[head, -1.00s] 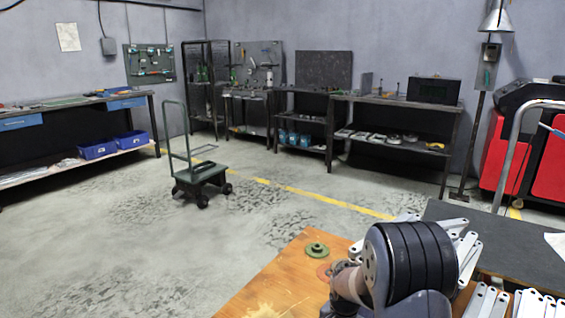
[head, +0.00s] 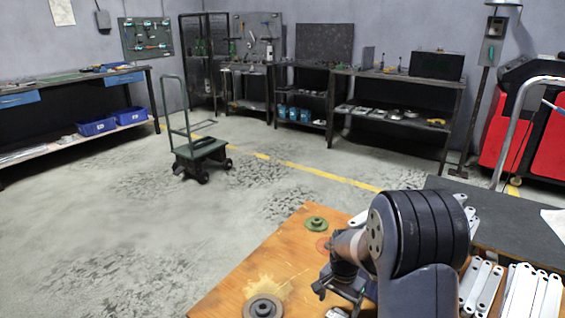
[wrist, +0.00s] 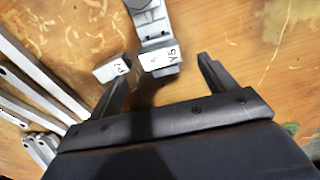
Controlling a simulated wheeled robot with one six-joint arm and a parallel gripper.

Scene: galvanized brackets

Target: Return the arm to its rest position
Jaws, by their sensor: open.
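My gripper (wrist: 162,68) is open and empty in the wrist view, its two dark fingers spread above the wooden table. In the head view my gripper (head: 343,292) hangs low over the table at the lower right, partly hidden by my arm. A grey bracket with a white label (wrist: 159,58) lies ahead of the gap between the fingers. A small labelled grey block (wrist: 112,67) lies beside it, near the left fingertip. I cannot tell how far below the fingers they lie.
The wooden table (head: 232,288) carries a green flanged disc (head: 316,224) and a grey one (head: 263,307). Several pale galvanized brackets (head: 482,285) lie at its right, and long bars (wrist: 40,75) show in the wrist view. A cart (head: 200,155) stands on open floor.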

